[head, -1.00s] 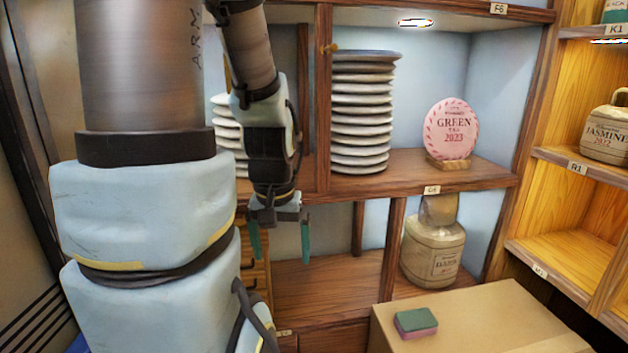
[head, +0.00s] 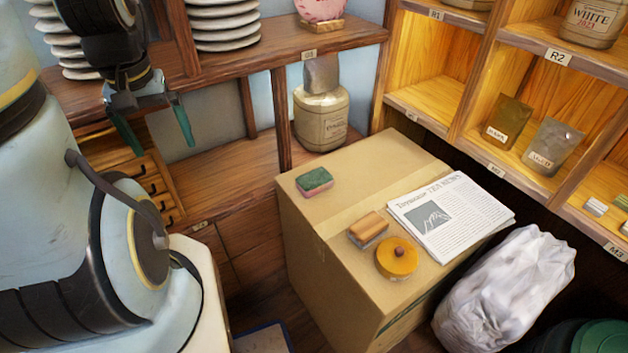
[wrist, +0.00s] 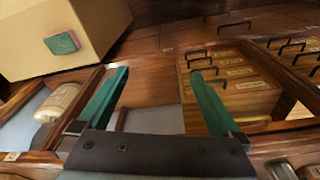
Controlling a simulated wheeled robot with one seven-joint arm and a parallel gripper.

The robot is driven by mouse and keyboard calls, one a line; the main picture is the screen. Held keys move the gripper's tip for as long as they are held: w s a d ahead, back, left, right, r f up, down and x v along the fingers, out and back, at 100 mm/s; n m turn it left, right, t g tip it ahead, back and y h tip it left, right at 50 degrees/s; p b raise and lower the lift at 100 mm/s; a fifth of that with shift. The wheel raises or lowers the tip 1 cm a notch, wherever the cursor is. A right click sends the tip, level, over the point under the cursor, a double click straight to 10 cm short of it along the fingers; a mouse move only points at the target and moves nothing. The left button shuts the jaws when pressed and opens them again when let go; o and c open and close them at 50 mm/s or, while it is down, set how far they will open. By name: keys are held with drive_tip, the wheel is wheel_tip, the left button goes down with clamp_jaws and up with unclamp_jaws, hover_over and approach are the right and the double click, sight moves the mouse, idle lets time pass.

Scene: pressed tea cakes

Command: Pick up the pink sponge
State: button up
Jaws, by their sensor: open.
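The pink sponge (head: 315,182) lies on top of a cardboard box (head: 303,262), near its far left corner. Its top is green and its lower layer is pink. It also shows in the wrist view (wrist: 62,43) at the upper left. My gripper (head: 160,138) hangs in front of the shelf at the left of the head view, well to the left of the sponge and apart from it. Its two green fingers are spread with nothing between them, and they also show in the wrist view (wrist: 160,90).
On the box also lie a wooden-backed brush (head: 368,229), a round yellow lidded item (head: 397,258) and a newspaper (head: 450,215). A ceramic jar (head: 320,120) stands on the shelf behind. A white bag (head: 505,285) stands right of the box. Plates (head: 224,22) are stacked above.

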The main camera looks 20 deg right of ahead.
drive_tip(key=m+g+b, duration=0.2)
drive_tip(key=m+b, duration=1.3)
drive_tip(key=b, duration=0.1)
hover_over(315, 178)
drive_tip(key=f, duration=1.8)
drive_tip(key=shift+w+a+f, duration=0.2)
drive_tip(key=shift+w, duration=0.1)
drive_tip(key=shift+s+d+f, duration=0.1)
drive_tip(key=shift+f, duration=1.35)
drive_tip(key=shift+s+d+f, duration=0.1)
drive_tip(key=shift+f, duration=1.35)
drive_tip(key=shift+c, duration=0.2)
